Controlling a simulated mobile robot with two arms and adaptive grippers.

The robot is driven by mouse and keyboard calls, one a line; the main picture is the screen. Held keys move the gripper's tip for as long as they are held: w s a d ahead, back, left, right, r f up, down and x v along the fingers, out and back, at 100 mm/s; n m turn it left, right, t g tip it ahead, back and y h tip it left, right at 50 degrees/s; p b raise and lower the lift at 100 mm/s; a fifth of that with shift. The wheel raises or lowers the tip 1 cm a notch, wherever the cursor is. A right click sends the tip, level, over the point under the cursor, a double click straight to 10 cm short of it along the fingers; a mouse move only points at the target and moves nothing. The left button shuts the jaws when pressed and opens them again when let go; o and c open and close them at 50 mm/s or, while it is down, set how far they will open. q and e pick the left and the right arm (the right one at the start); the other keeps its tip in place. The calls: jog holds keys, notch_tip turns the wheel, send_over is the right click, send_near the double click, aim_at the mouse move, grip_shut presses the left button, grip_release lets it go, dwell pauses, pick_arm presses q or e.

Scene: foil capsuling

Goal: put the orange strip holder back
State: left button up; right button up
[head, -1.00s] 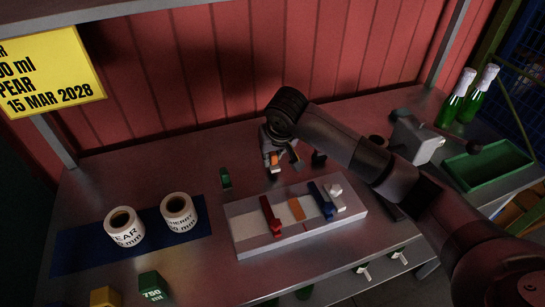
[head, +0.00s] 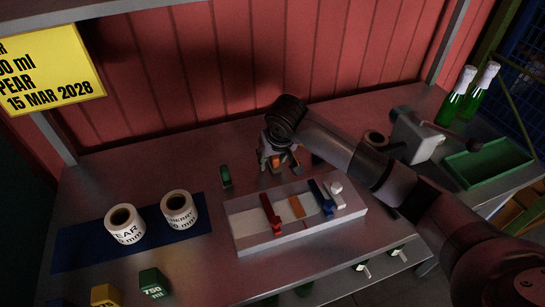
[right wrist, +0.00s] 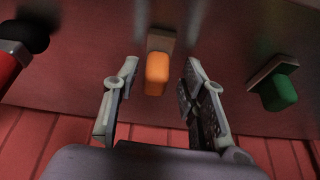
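The orange strip holder (right wrist: 157,72) is a small rounded orange block on a grey-brown base. In the right wrist view it stands between and just beyond the two fingers of my right gripper (right wrist: 158,80), with gaps on both sides. My right gripper is open and does not hold it. In the head view, the gripper (head: 280,163) is at the back of the bench, behind the white fixture, and its fingers partly cover the orange holder (head: 275,162). My left gripper is not in view.
A green holder (head: 226,175) stands to the left; it also shows in the right wrist view (right wrist: 280,92). The white fixture (head: 250,236) with red, orange and blue parts is in front. Two label rolls (head: 124,225) stand on a blue mat (head: 80,255). The red wall (head: 200,80) is close behind.

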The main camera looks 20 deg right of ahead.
jog(key=shift+r, duration=0.1)
jog(key=shift+r, duration=0.2)
jog(key=b+v, duration=0.1)
jog(key=v, duration=1)
jog(key=shift+s+r+b, duration=0.25)
jog(key=shift+r+b, duration=0.05)
jog(key=shift+r, duration=0.05)
